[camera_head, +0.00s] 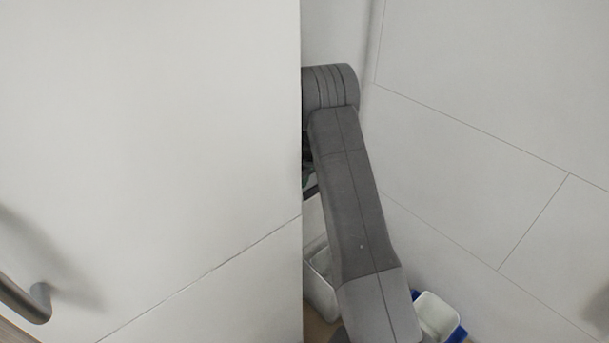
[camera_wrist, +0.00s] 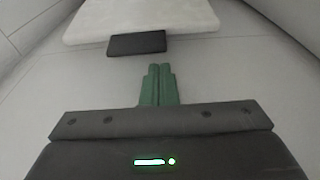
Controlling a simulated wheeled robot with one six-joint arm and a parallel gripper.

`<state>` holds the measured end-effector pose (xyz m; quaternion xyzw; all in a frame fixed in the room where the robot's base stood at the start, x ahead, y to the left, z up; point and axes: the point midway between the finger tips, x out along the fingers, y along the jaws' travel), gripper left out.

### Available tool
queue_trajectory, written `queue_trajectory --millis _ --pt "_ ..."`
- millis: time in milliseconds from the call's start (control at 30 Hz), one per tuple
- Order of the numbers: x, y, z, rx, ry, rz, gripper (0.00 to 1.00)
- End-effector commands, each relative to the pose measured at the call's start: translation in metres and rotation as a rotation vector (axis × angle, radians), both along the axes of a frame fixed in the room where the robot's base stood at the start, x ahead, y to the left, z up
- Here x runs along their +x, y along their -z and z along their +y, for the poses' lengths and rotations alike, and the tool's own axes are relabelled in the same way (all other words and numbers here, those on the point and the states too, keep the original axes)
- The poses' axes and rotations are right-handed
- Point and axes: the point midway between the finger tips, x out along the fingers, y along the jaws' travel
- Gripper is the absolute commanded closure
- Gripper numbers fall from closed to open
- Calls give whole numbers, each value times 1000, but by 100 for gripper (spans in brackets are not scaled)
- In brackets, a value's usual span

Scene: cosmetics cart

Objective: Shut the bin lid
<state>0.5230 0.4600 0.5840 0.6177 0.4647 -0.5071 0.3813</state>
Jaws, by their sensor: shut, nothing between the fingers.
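My gripper (camera_wrist: 159,68) shows in the wrist view with its two green fingers together and nothing between them. Ahead of the fingertips is a pale slab with rounded edges (camera_wrist: 145,20), which may be the bin lid. A dark flat tab (camera_wrist: 137,43) sits at its near edge. The fingertips point at this tab, and a small gap shows between them in the picture. I cannot tell how far the slab is open. In the head view my arm shows, but my gripper is hidden behind the white panel and the slab cannot be made out.
In the head view a large white panel (camera_head: 150,150) with a metal handle (camera_head: 25,300) fills the left. White panels (camera_head: 480,150) stand at the right.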

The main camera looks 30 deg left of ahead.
Motion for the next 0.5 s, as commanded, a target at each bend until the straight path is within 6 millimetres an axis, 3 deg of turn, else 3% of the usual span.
queue_trajectory --millis 200,500 --pt "1 21 4 1 0 0 100" --pt "2 23 5 1 1 -1 100"
